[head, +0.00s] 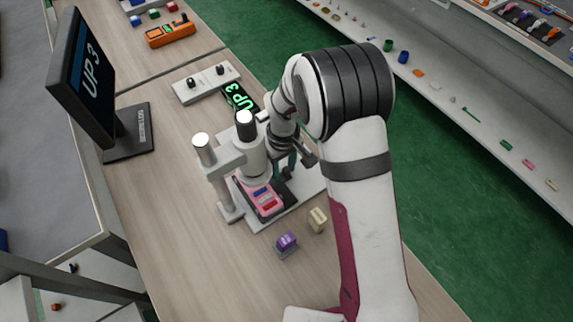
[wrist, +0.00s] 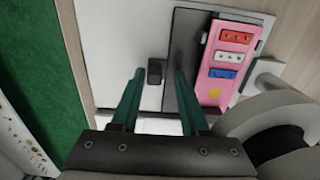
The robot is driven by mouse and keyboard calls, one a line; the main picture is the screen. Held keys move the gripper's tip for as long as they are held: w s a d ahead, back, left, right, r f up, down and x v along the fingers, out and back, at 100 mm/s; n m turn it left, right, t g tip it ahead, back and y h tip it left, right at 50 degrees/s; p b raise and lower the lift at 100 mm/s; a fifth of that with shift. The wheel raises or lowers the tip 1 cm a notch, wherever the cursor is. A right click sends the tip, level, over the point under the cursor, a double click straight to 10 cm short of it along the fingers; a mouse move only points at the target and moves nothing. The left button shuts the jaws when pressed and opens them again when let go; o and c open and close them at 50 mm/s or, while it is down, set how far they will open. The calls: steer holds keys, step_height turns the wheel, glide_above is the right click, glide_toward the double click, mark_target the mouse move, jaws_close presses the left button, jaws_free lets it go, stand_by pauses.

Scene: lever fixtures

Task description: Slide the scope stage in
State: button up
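The scope (head: 250,155) stands on a pale base plate in the head view, with a white barrel and black top. Its dark stage (head: 285,196) carries a pink plate (head: 268,207) with red, white and blue blocks; the stage (wrist: 183,60) and pink plate (wrist: 234,42) also show in the wrist view. A small black knob (wrist: 155,71) is beside the stage's left edge there. My gripper (wrist: 158,73) has its two green fingers apart, one on each side of the knob in the picture; contact cannot be told. In the head view my gripper (head: 290,165) is partly hidden beside the scope.
A purple block (head: 286,242) and a beige block (head: 318,219) stand on the table in front of the scope. A grey post (head: 205,165) rises left of the barrel. Behind are a two-knob panel (head: 207,82), a monitor (head: 85,75) and an orange device (head: 170,34).

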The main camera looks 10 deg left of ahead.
steer(key=shift+r, duration=0.1)
step_height(320, 180, up, 16)
steer(key=shift+f, duration=0.2)
stand_by(0.3)
steer(key=s+d+r+m, duration=0.5)
steer(key=s+d, duration=0.2)
steer(key=d, duration=0.1)
steer(key=s+d+m, duration=0.2)
steer(key=s+m, duration=0.1)
steer(key=s, duration=0.2)
steer(key=s+d+f+m+y, duration=0.1)
steer(key=s+d+m, duration=0.1)
steer(key=s, duration=0.4)
steer(key=s+d+m, duration=0.3)
steer(key=s+m, duration=0.1)
steer(key=s, duration=0.2)
steer(key=shift+f+m+y, duration=0.3)
steer(key=shift+f+y, duration=0.05)
steer(key=shift+y, duration=0.05)
